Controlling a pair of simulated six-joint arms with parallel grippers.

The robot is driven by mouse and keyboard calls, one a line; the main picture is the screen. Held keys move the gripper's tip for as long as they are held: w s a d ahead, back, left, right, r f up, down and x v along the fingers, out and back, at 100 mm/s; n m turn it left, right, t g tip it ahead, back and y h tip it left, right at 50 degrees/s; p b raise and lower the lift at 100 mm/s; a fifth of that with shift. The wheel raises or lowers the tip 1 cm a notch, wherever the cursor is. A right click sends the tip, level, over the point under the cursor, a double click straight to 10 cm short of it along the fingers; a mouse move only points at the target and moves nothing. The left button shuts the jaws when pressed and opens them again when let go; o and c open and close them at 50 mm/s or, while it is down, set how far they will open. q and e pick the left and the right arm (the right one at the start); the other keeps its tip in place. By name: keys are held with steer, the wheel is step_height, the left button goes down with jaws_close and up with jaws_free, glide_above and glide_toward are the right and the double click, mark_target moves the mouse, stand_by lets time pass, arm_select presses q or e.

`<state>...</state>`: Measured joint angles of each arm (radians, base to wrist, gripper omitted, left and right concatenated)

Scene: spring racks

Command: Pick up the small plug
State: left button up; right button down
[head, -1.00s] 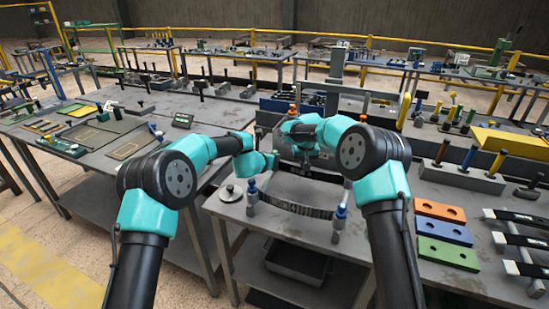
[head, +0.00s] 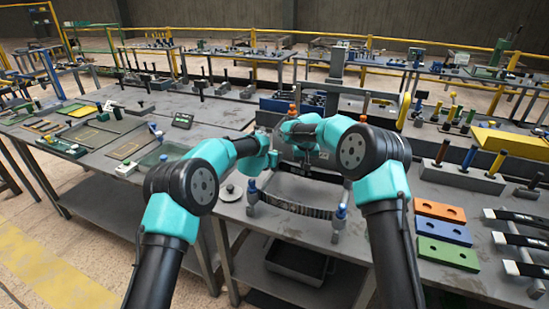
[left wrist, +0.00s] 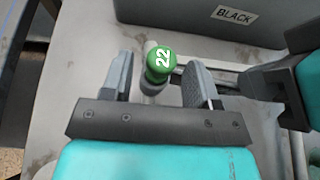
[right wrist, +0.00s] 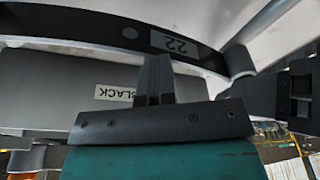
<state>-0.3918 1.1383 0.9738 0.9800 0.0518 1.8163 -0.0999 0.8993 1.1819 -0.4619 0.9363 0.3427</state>
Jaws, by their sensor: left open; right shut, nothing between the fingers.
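A small peg with a round green cap (left wrist: 160,62) marked 22 shows in the left wrist view. It is the only plug-like piece near my fingers; its lower part is partly hidden. My left gripper (left wrist: 160,75) is open, with one finger on each side of the cap. A gap shows beside each finger. My right gripper (right wrist: 154,70) is shut and empty, its fingers together near a dark curved band (right wrist: 120,28) that also carries a 22 label. In the head view both wrists are close together above the near bench, and the green cap is hidden there.
A grey box (left wrist: 180,14) labelled BLACK lies close beyond the peg. A curved dark strip (head: 292,206) spans two blue-topped posts on the bench. Orange, blue and green blocks (head: 443,232) lie to the right.

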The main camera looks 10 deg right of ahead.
arm_select(q)
steer(key=shift+x, duration=0.95)
jaws_close()
stand_by(0.4)
